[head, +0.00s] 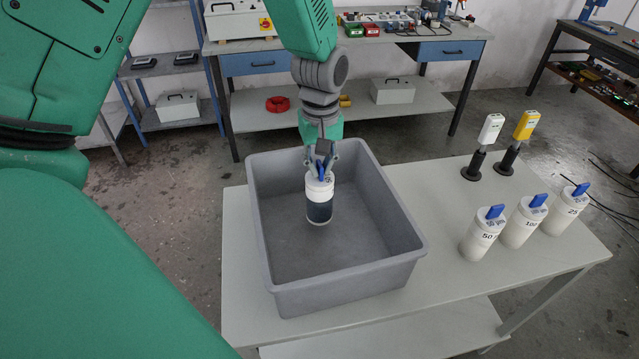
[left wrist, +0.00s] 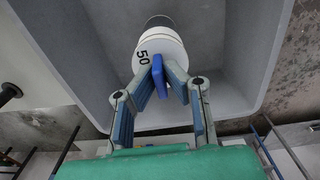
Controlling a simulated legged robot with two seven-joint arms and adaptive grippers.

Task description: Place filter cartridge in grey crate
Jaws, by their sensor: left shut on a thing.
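The filter cartridge (head: 319,207) has a white top, a dark body band and a blue handle. It is upright within the walls of the grey crate (head: 345,291), toward its back left. I cannot tell whether its base touches the crate floor. My left gripper (head: 321,168) is above it, shut on the blue handle. In the left wrist view the cartridge (left wrist: 165,48) shows "50" on its white top, and the gripper fingers (left wrist: 158,82) close on the handle from both sides. The crate (left wrist: 268,45) surrounds it there. My right gripper is out of view.
Three white canisters with blue handles (head: 482,234) (head: 524,222) (head: 566,211) stand on the table (head: 455,290) right of the crate. Behind them are two black stands holding a white device (head: 491,129) and a yellow device (head: 525,125). The rest of the crate is empty.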

